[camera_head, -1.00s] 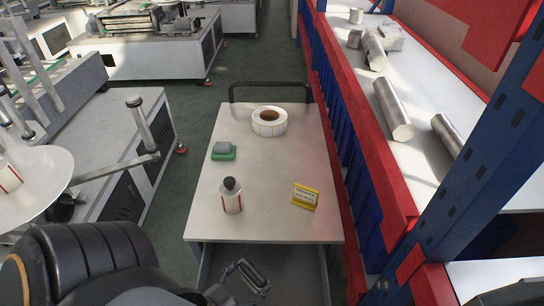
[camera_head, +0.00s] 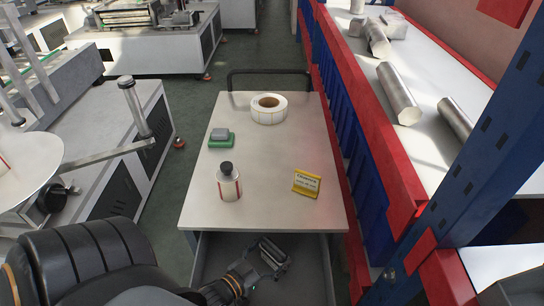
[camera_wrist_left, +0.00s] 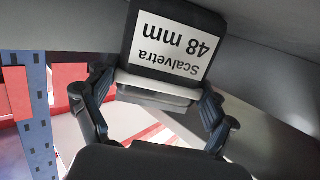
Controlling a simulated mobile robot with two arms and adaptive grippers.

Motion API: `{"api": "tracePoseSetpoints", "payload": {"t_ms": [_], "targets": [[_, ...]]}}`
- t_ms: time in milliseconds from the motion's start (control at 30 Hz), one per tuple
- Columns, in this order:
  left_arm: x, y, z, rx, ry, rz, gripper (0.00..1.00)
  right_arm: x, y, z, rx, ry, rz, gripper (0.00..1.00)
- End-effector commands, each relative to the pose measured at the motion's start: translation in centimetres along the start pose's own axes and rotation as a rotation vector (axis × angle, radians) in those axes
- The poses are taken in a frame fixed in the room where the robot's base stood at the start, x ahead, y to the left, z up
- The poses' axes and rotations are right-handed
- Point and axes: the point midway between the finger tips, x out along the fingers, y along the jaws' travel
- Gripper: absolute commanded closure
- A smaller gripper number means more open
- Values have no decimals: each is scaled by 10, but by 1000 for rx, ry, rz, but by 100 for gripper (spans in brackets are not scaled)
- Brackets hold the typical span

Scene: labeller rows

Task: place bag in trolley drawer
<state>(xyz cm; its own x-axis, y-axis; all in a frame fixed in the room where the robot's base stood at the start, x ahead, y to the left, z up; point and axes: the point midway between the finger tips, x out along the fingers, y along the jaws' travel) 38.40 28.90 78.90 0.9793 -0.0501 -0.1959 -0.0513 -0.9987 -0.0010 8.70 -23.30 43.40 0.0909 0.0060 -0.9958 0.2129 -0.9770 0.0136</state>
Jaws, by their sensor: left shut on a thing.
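My left gripper (camera_head: 268,258) is low in front of the trolley, over the open grey drawer (camera_head: 328,268) below the trolley's white top. It is shut on a small dark item, apparently the bag (camera_wrist_left: 170,38), black with a white label reading "Scalvetra 48 mm" upside down in the left wrist view. The fingers (camera_wrist_left: 150,108) lie on either side of its pale grey lower part. In the head view the bag is small and partly hidden by the gripper. I cannot tell whether it touches the drawer floor. My right gripper is not in view.
A red and blue rack (camera_head: 385,150) borders the right; a machine (camera_head: 120,160) stands left.

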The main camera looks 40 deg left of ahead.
Motion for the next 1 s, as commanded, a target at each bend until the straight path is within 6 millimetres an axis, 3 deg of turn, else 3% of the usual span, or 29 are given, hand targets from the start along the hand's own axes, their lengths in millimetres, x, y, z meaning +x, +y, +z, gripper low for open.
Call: {"api": "tracePoseSetpoints", "payload": {"t_ms": [267,300,367,767,1000], "targets": [[0,0,1,0,2,0,55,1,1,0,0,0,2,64],[0,0,1,0,0,0,9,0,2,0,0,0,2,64],[0,0,1,0,0,0,0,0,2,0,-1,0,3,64],[-1,0,-3,0,1,0,0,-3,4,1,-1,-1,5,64],[-36,0,2,0,-4,-1,0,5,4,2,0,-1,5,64]]}}
